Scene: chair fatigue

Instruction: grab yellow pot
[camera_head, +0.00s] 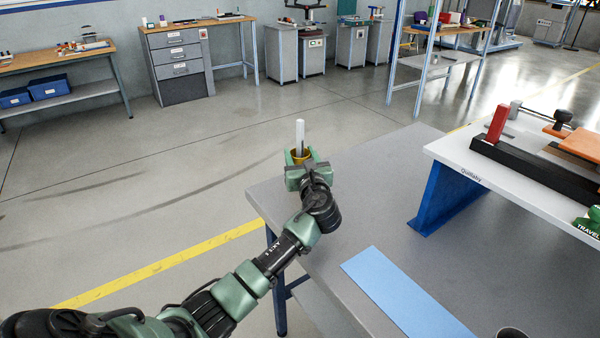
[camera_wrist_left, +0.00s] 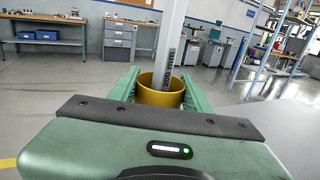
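The yellow pot (camera_head: 299,157) is at the far left corner of the grey table, between the fingers of my left gripper (camera_head: 304,158). A pale upright bar (camera_head: 300,132) stands in it and rises well above its rim. In the left wrist view the pot (camera_wrist_left: 160,93) sits between the two green fingers (camera_wrist_left: 160,92), which press close to its sides. The bar (camera_wrist_left: 170,45) leans slightly and carries dark markings. The pot's underside is hidden, so I cannot tell whether it touches the table. My right gripper is out of view.
The grey table (camera_head: 370,215) holds a blue sheet (camera_head: 405,290) and a white raised shelf (camera_head: 520,185) on a blue support at right. Open floor lies to the left.

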